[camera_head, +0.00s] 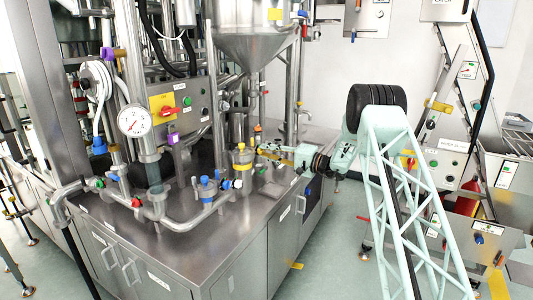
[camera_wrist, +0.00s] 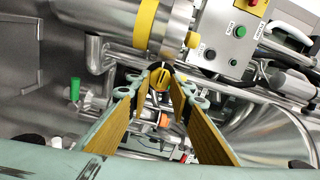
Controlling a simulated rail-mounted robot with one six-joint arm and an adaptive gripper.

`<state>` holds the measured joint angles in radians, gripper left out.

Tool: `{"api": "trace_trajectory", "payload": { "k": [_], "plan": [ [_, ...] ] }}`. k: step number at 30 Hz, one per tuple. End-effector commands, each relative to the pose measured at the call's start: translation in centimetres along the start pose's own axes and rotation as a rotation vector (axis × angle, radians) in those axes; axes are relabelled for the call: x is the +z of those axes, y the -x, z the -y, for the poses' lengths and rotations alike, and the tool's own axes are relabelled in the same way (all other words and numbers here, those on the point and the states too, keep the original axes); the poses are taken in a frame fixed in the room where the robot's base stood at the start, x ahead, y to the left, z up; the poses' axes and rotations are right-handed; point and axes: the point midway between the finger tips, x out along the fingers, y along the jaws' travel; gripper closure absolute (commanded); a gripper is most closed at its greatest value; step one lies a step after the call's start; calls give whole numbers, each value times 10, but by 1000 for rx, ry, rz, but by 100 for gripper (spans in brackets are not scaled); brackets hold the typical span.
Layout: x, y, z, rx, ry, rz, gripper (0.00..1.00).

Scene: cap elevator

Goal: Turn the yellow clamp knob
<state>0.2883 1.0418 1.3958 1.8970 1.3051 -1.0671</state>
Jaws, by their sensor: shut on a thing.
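The yellow clamp knob (camera_wrist: 161,78) shows in the wrist view as a small yellow and black piece between the tips of my gripper (camera_wrist: 160,73). The two long fingers with yellow-brown inner pads converge on it and are shut on it. A steel cylinder with a yellow band (camera_wrist: 146,24) lies just beyond the tips. In the head view my gripper (camera_head: 263,149) reaches left over the steel worktop to the banded cylinder (camera_head: 242,164). The knob is too small and covered to make out there.
Blue-topped valves (camera_head: 206,186) stand left of the banded cylinder. A steel hopper (camera_head: 252,38) hangs above, and a dial gauge (camera_head: 133,121) is at the left.

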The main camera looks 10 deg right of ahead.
Motion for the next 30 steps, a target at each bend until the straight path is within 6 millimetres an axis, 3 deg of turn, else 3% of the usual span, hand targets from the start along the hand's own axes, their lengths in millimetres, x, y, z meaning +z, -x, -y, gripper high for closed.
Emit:
{"api": "trace_trajectory", "payload": {
  "k": [9,26,27,30],
  "plan": [
    [0,0,0,0,139,0,91],
    [0,0,0,0,171,0,91],
    [0,0,0,0,171,0,78],
    [0,0,1,0,171,0,74]
  ]
}}
